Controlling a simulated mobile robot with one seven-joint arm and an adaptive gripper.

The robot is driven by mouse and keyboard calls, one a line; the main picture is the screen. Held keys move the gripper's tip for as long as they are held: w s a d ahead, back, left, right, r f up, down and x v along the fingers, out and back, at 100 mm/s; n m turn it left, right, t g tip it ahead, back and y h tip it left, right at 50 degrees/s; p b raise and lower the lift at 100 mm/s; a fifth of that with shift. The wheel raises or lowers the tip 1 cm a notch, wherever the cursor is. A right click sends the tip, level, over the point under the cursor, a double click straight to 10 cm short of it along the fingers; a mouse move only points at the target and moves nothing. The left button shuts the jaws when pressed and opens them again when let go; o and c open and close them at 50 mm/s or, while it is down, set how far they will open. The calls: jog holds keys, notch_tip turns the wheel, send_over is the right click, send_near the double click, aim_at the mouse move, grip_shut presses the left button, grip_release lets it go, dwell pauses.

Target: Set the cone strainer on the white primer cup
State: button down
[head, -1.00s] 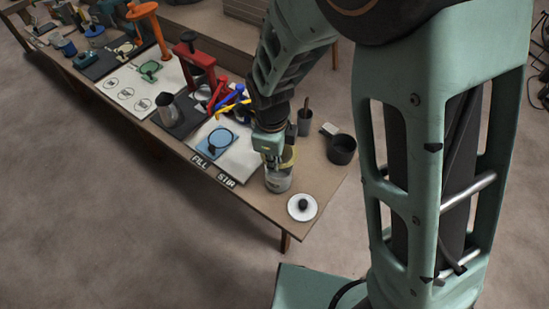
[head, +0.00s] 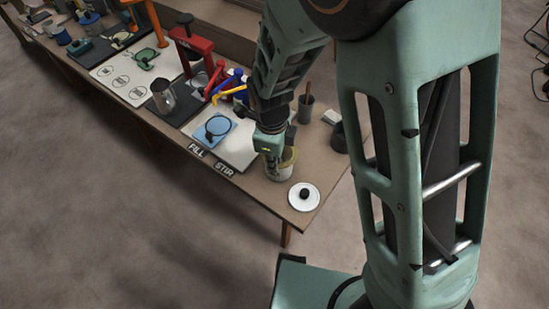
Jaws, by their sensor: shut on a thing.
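My gripper (head: 272,158) points down over the near right part of the bench, with its fingers at a pale yellow rim (head: 291,155). This rim looks like the top of the cone strainer, and my gripper is shut on it. The white primer cup (head: 279,174) stands upright on the bench directly below. The strainer's rim is at the cup's mouth; its cone is hidden. I cannot tell whether the rim rests on the cup or is slightly above it.
A white lid with a black knob (head: 303,197) lies near the bench's front corner. A dark cup (head: 340,138) and a holder with a stick (head: 305,110) stand behind. A blue piece (head: 217,129) on a white board, a metal jug (head: 163,97) and a red press (head: 194,51) are left.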

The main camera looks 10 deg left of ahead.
dwell(0.3)
jog(key=c, duration=1.4)
grip_release()
jog(key=shift+r, duration=0.1)
jog(key=shift+r+p, duration=3.2)
jog(key=shift+r, duration=0.25)
